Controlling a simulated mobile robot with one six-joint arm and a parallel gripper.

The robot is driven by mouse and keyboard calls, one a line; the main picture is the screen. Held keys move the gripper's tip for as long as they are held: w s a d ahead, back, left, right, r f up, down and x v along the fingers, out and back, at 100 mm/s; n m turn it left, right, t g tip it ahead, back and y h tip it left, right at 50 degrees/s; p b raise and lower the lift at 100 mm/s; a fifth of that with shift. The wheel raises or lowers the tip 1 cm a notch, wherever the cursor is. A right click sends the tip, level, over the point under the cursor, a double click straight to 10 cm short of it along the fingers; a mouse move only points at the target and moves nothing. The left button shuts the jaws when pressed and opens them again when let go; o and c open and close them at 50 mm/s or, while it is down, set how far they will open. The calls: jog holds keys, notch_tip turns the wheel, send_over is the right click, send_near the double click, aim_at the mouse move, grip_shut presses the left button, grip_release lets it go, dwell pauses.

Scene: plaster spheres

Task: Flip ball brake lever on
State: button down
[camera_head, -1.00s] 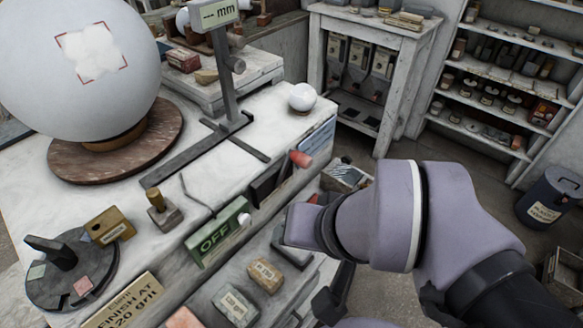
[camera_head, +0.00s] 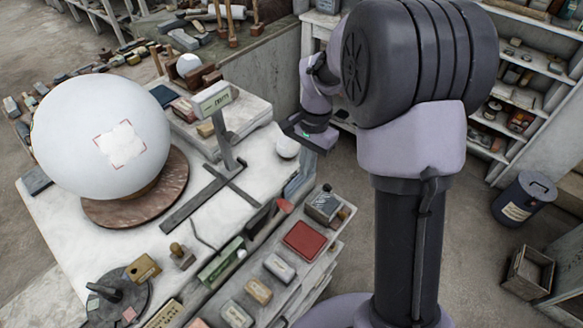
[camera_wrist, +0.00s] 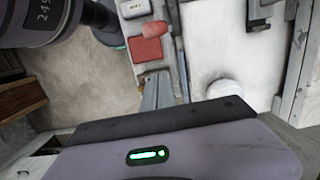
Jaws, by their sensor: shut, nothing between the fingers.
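The brake lever has a red tip (camera_head: 285,206) and a dark body (camera_head: 262,217) at the front edge of the white workbench (camera_head: 205,215). The red tip also shows in the wrist view (camera_wrist: 155,27). The big white ball (camera_head: 85,150) rests on a round brown turntable (camera_head: 125,208), left of the lever. A green sign (camera_head: 220,262) with a white knob is on the bench front. My gripper (camera_head: 308,135) is shut and empty, beyond the small white ball's corner of the bench, apart from the lever. It fills the bottom of the wrist view (camera_wrist: 155,128).
A small white ball (camera_head: 286,147) sits near the bench corner. A gauge stand (camera_head: 228,150) rises from the bench. Below the bench front, a shelf holds a red block (camera_head: 304,240) and several pale blocks. Shelves and a dark bin (camera_head: 523,198) stand at the right.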

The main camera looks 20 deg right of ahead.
jog(key=shift+s+a, duration=0.1)
jog(key=shift+f, duration=0.15)
jog(key=s+a+f, duration=0.2)
jog(key=a+f, duration=0.1)
jog(key=f, duration=0.5)
jog(key=shift+s+a+b, duration=0.4)
jog(key=shift+w+a, duration=0.1)
